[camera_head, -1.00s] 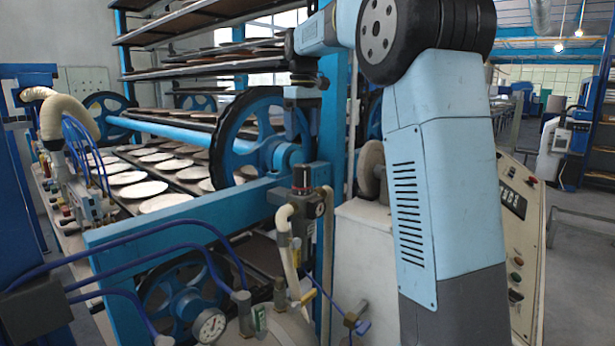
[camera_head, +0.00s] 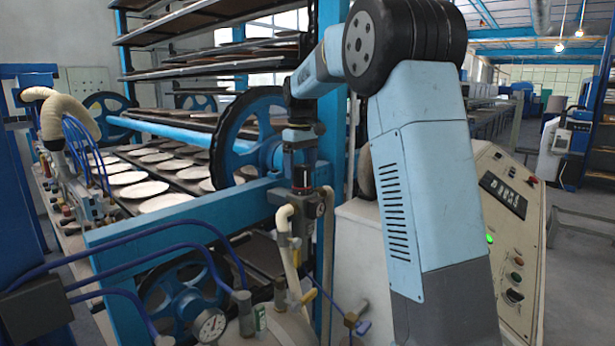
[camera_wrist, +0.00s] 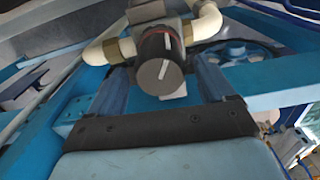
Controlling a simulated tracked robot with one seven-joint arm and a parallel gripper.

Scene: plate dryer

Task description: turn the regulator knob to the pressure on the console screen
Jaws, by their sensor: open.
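The regulator knob (camera_wrist: 155,70) is dark, with a pale mark on its face, and shows near the top middle of the wrist view. My gripper (camera_head: 303,172) points down at the regulator's top. In the wrist view my gripper (camera_wrist: 160,80) is open, one finger on each side of the knob; I cannot tell whether they touch it. The console screen (camera_head: 503,193) is dark with pale digits too small to read.
The slanted console (camera_head: 515,250) stands at right with a lit green lamp (camera_head: 490,239) and buttons. A blue frame beam (camera_head: 190,220) and cream pipes (camera_wrist: 207,22) run close to the regulator.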

